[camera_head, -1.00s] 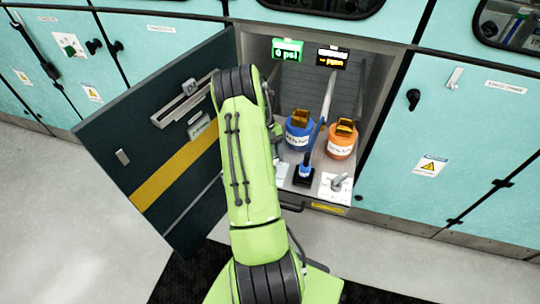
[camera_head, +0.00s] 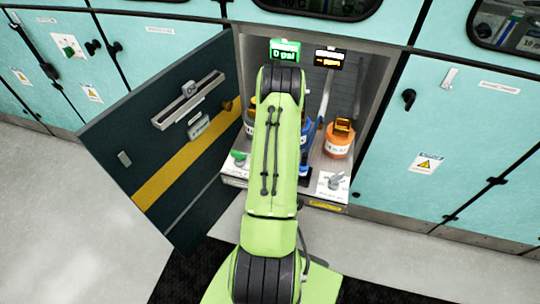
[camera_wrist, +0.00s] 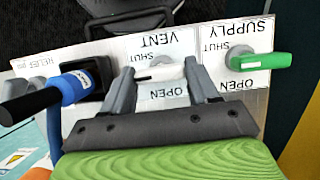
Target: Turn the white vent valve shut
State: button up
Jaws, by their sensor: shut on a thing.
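The white vent valve (camera_wrist: 166,72) sits on a white plate marked VENT, SHUT and OPEN, in the middle of the wrist view. Its pale handle lies between the two fingers of my gripper (camera_wrist: 160,77), running across the picture from one finger to the other. My gripper is shut on this handle. The fingers partly cover the plate, and I cannot tell exactly which mark the handle points to. In the head view my arm hides the gripper and the vent valve.
The green supply valve (camera_wrist: 262,62) is close beside one finger. An orange jar (camera_head: 338,145) and a grey-handled valve (camera_head: 334,181) stand to the right. The open dark door (camera_head: 150,150) is left.

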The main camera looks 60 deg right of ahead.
jog(key=shift+m, duration=0.3)
jog(key=o, duration=1.1)
jog(key=shift+c, duration=0.2)
jog(key=shift+r, duration=0.1)
jog(key=s+p+v, duration=0.1)
jog(key=p+v, duration=0.3)
jog(key=v, duration=1.1)
jog(key=shift+w+r, duration=0.3)
jog(key=shift+w, duration=0.1)
